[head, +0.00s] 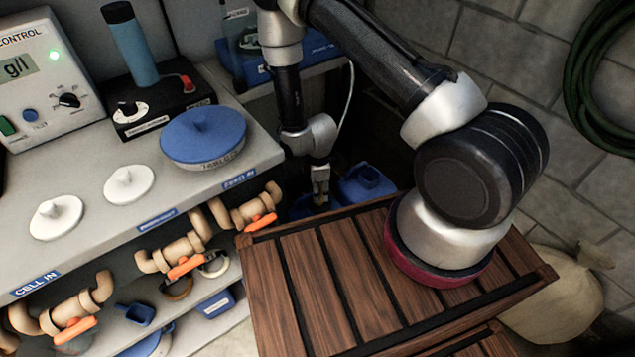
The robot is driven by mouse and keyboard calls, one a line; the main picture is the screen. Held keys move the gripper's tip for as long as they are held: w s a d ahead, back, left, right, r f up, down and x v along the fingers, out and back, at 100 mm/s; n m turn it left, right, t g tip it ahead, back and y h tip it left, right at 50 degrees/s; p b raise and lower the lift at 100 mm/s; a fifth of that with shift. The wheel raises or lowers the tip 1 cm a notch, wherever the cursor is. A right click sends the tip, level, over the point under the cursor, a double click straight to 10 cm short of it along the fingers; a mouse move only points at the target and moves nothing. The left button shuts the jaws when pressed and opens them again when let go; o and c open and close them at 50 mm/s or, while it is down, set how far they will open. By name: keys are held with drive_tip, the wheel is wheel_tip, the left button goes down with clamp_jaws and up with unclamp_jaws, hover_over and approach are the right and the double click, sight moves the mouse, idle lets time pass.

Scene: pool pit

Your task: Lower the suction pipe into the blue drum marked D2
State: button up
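My gripper (320,196) points down between the bench and the wooden slats. It is small and dark here, and I cannot tell whether its fingers are open or shut or hold anything. A blue container (366,184) stands just right of my gripper, low behind the slats. More blue (308,207) shows below my gripper, partly hidden. I cannot read a D2 mark on either, nor tell which is the drum. A thin pale hose (347,112) hangs to the right of my gripper; I cannot tell whether it belongs to the suction pipe.
The bench (90,175) on the left holds a control box (45,80), a blue-lidded tub (203,137) and two white caps (129,184). Pipe fittings with orange-handled valves (185,267) line its front. Wooden slats (310,290) fill the foreground. A green hose (590,90) hangs on the wall.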

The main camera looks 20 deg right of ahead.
drive_tip(key=shift+f, duration=2.25)
drive_tip(key=shift+d, duration=0.1)
clamp_jaws()
drive_tip(key=c, duration=0.8)
unclamp_jaws()
clamp_jaws()
wheel_tip(320, 180, up, 32)
drive_tip(key=shift+f, duration=0.2)
